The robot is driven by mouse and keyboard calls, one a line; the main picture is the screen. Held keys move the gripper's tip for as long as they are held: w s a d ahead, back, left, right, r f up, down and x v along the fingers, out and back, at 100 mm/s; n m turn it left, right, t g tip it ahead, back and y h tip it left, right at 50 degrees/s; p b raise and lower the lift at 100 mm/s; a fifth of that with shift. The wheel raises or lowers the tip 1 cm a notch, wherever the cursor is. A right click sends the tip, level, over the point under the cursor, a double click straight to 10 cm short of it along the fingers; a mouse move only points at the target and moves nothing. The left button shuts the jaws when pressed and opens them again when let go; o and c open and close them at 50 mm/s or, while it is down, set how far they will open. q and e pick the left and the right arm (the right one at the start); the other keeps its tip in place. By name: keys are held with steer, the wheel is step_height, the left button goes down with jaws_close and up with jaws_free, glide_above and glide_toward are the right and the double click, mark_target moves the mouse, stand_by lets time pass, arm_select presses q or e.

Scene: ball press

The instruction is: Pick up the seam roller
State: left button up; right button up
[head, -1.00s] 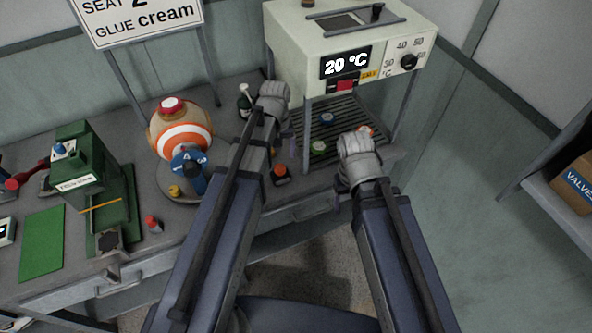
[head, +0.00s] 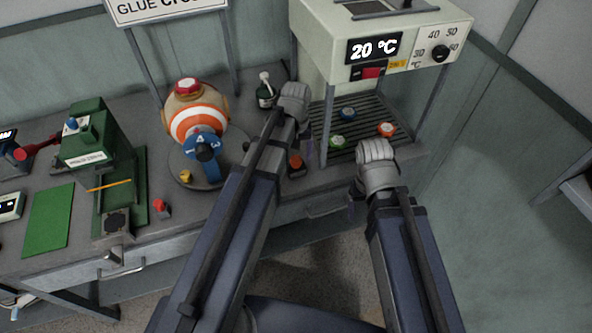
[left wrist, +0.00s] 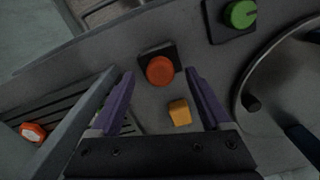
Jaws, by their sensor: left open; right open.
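My left gripper (head: 307,148) points down over the bench in front of the heater, far right of that tool. In the left wrist view its purple fingers (left wrist: 160,85) are apart, with nothing between them. My right gripper (head: 357,188) hangs empty near the bench's front edge; its fingers are barely visible.
An orange-striped ball (head: 197,123) stands on a round turntable. A green press (head: 85,145) and green mat (head: 48,217) are left of it. The heater (head: 385,50) stands at the right. Below my left gripper are an orange-red knob (left wrist: 160,70) and a yellow block (left wrist: 180,112).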

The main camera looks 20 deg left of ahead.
arm_select(q)
step_height(320, 180, down, 2)
steer(key=shift+f+b, duration=0.25)
steer(key=shift+b, duration=0.55)
steer(key=shift+r, duration=0.1)
arm_select(e)
step_height(320, 180, down, 2)
steer(key=shift+f, duration=0.2)
arm_select(q)
jaws_close()
